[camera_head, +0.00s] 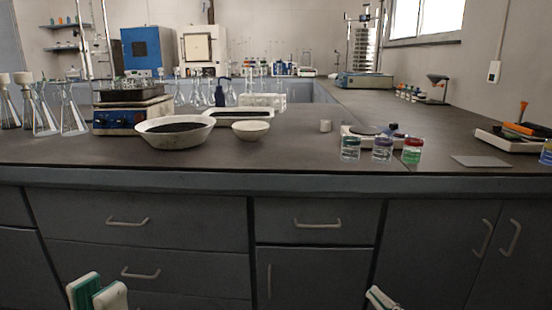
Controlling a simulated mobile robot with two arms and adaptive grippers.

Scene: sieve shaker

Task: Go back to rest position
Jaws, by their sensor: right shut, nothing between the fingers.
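My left gripper (98,292) shows at the bottom left, in front of the drawers and below the bench top. Its two white and green fingers stand a little apart with nothing visible between them. My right gripper (381,299) only just shows at the bottom, right of centre, in front of the lower cabinets. Its fingers are shut and hold nothing; most of it is cut off by the frame. Both grippers are clear of the bench top (290,160).
A wide dish of dark material (150,138), a small white bowl (251,136) and several lidded jars (382,155) stand near the bench's front. Flasks (70,118) stand at left. A sieve stack (364,50) stands far back. Drawer handles (317,224) face me.

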